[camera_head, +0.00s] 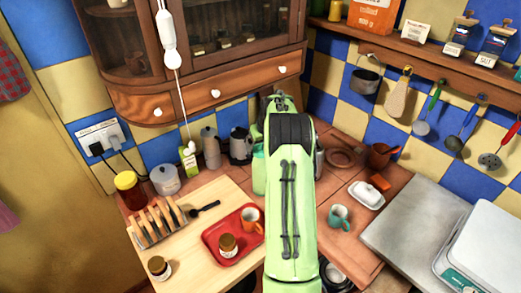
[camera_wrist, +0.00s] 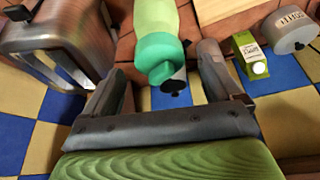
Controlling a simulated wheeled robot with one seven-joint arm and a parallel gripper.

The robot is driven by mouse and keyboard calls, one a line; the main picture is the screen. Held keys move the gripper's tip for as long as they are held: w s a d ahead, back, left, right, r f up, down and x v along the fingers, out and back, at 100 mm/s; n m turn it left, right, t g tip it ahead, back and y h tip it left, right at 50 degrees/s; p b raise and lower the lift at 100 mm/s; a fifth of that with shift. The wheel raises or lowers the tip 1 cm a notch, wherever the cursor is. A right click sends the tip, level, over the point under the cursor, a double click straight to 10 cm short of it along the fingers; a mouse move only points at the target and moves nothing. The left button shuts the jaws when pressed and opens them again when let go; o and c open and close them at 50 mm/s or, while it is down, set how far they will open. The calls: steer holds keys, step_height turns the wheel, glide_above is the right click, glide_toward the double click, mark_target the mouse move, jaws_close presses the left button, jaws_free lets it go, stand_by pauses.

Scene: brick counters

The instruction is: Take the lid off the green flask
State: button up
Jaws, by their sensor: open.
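The green flask shows in the wrist view as a pale green body (camera_wrist: 155,15) with a teal lid (camera_wrist: 160,52), appearing upside down in that view. My gripper (camera_wrist: 163,62) is open, with one finger on each side of the lid in the picture and visible gaps on both sides. I cannot tell how far the lid is from the fingers in depth. In the head view, my arm covers most of the flask; a green part (camera_head: 258,172) shows at the arm's left edge. The fingertips are hidden there.
A metal appliance (camera_wrist: 60,42) stands close on the wrist view's left. A small green carton (camera_wrist: 250,58) and a grey canister (camera_wrist: 288,30) are on the right. In the head view, a red tray (camera_head: 213,240) and toast rack (camera_head: 152,226) lie left of my arm; the wall cupboard (camera_head: 200,90) overhangs.

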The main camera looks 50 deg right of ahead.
mark_target(261, 145)
steer(key=x, duration=0.3)
steer(key=shift+w+f, duration=0.15)
steer(key=shift+w, duration=0.05)
steer(key=shift+s, duration=0.1)
steer(key=shift+c, duration=1.4)
steer(key=c, duration=0.8)
